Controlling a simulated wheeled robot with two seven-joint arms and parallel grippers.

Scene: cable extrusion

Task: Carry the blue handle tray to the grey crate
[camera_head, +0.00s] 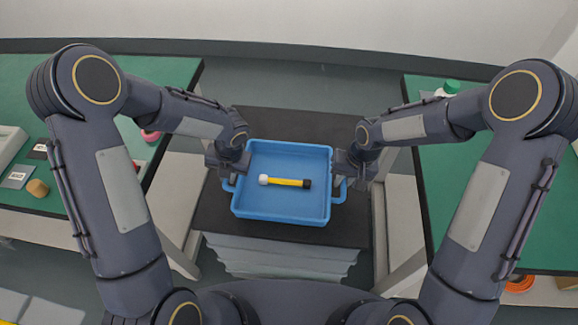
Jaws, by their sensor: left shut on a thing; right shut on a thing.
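The blue handle tray (290,213) is in the middle of the head view, level, with a side handle at its left and right. A yellow stick with a white end and a black end (288,182) lies inside it. My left gripper (231,177) is shut on the tray's left handle. My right gripper (345,180) is shut on its right handle. The fingertips are partly hidden by the gripper bodies. The tray is over a black surface (300,122); I cannot tell if it touches. I cannot clearly identify the grey crate.
A light grey ribbed body (285,258) shows below the black surface. A green-topped table (30,85) stands at the left with small items on it. Another green-topped table (425,175) stands at the right. Grey floor is open behind, up to the pale wall.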

